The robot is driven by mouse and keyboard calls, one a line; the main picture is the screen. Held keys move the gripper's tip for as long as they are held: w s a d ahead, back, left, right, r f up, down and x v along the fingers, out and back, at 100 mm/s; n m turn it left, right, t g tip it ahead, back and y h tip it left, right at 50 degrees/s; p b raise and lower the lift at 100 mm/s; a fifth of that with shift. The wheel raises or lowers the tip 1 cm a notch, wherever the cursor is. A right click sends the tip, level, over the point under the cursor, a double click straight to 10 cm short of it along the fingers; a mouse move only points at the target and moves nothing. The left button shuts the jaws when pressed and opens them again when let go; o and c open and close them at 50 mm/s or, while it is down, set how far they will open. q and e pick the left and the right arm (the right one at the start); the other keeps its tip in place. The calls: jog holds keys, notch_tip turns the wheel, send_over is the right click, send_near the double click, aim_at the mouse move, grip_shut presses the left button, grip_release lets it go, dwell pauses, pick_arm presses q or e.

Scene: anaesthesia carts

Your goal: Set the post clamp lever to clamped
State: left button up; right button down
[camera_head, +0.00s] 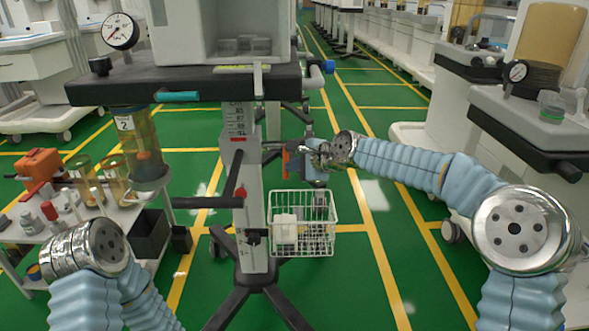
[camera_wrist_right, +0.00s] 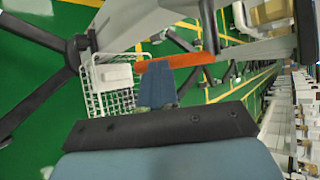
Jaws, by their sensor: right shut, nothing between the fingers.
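The grey post (camera_head: 250,205) of the stand rises in the middle of the head view. An orange lever (camera_head: 285,159), which looks like the post clamp lever, is at the post's right side, near upright in that view. It also shows as an orange bar (camera_wrist_right: 190,61) across the right wrist view. My right gripper (camera_head: 303,160) is just right of the lever. Its blue fingers (camera_wrist_right: 157,80) are shut and empty, with their tips at or very near the bar; I cannot tell if they touch. My left gripper is out of view.
A white wire basket (camera_head: 318,207) hangs low on the post's right. A black handle (camera_head: 207,202) sticks out left of the post. A shelf top (camera_head: 185,82) is above. A side trolley (camera_head: 40,240) with bottles stands left.

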jog(key=shift+w+f+n+t+b, duration=0.4)
jog(key=shift+w+f+t+b, duration=0.8)
jog(key=shift+w+f+b, duration=0.95)
jog(key=shift+s+r, duration=0.15)
jog(key=shift+s, duration=0.2)
jog(key=shift+r, duration=0.1)
